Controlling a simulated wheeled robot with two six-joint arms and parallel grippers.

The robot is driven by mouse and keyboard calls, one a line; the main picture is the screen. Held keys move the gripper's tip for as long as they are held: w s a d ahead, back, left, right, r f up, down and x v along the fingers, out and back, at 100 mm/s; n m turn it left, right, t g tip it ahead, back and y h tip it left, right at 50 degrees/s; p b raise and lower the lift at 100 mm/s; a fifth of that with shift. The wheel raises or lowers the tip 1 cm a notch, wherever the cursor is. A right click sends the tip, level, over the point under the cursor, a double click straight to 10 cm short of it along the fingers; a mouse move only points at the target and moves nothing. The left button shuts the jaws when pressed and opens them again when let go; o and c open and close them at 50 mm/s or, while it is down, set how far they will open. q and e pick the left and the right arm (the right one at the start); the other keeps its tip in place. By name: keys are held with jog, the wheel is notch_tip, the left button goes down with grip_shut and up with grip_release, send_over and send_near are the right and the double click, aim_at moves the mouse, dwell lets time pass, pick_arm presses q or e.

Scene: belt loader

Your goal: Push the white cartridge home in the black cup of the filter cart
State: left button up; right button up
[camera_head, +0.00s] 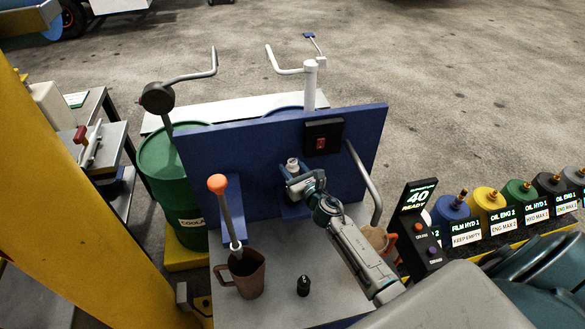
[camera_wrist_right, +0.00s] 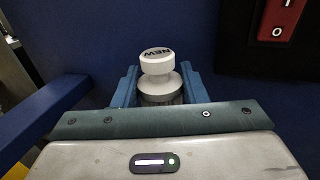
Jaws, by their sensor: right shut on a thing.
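The white cartridge (camera_head: 292,163) stands at the front of the blue panel of the filter cart (camera_head: 250,150). Its round white top, marked NEW, shows in the right wrist view (camera_wrist_right: 157,66). My right gripper (camera_head: 298,180) is shut on the cartridge, with one blue finger on each side of it below the knob (camera_wrist_right: 160,88). The cartridge looks about upright. The black cup cannot be made out; my gripper hides what is under the cartridge, so I cannot tell how deep it sits. My left gripper is not in view.
A black box with a red switch (camera_head: 322,137) is on the panel, right of my gripper. A lever with an orange knob (camera_head: 217,184) and a brown jug (camera_head: 246,275) stand to the left. A small black object (camera_head: 303,286) is on the grey deck. Several coloured containers (camera_head: 488,203) line the right.

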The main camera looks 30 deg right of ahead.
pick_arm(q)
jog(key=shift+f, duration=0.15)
pick_arm(e)
jog(key=shift+f, duration=0.15)
pick_arm(q)
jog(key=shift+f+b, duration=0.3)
jog(key=shift+b, duration=0.25)
pick_arm(e)
jog(key=shift+f, duration=0.35)
